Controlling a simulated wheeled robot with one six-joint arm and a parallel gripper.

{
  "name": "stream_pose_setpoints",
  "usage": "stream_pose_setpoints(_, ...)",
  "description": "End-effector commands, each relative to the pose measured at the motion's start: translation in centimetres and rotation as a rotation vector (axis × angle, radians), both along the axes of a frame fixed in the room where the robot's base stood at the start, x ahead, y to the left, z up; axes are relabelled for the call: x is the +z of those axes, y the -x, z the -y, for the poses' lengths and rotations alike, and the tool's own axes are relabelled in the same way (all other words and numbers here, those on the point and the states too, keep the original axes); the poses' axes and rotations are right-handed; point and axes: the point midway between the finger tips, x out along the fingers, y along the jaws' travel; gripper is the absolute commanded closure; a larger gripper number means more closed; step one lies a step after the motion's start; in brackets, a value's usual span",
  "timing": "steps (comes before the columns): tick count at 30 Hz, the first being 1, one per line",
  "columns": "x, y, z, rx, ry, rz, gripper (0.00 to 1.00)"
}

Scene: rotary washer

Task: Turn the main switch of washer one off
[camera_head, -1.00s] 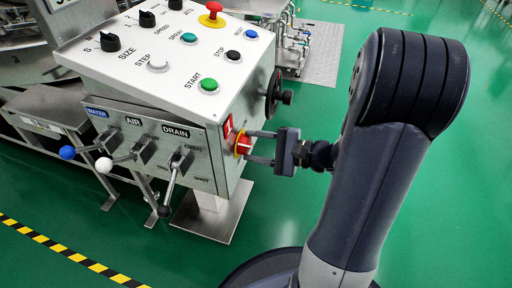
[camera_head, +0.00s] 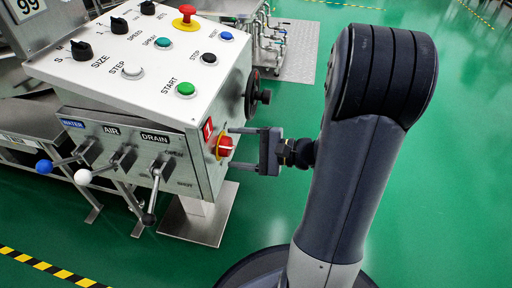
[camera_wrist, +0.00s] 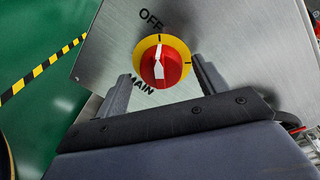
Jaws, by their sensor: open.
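The main switch (camera_head: 225,146) is a red knob on a yellow disc, on the side of the control box beside a red "1" label (camera_head: 208,129). In the wrist view the switch (camera_wrist: 172,68) has a white pointer directed up at the tick by the word OFF (camera_wrist: 150,18). The word MAIN (camera_wrist: 141,86) is below it. My gripper (camera_head: 233,147) is open in front of the switch. In the wrist view its two fingers (camera_wrist: 161,68) stand either side of the knob's lower part, with visible gaps. Contact is not visible.
The box's sloped top (camera_head: 130,70) carries several buttons and knobs. A black handwheel (camera_head: 255,94) sticks out behind the switch. WATER, AIR and DRAIN levers (camera_head: 157,185) are on the front face. Green floor at right is clear.

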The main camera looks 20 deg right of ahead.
Motion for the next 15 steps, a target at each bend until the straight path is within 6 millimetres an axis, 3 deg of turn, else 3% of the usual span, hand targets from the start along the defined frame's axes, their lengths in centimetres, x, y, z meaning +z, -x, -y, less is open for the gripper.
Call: stream_pose_setpoints(15,1.1,4.5,6.3,-0.006,-0.001,0.000,0.32)
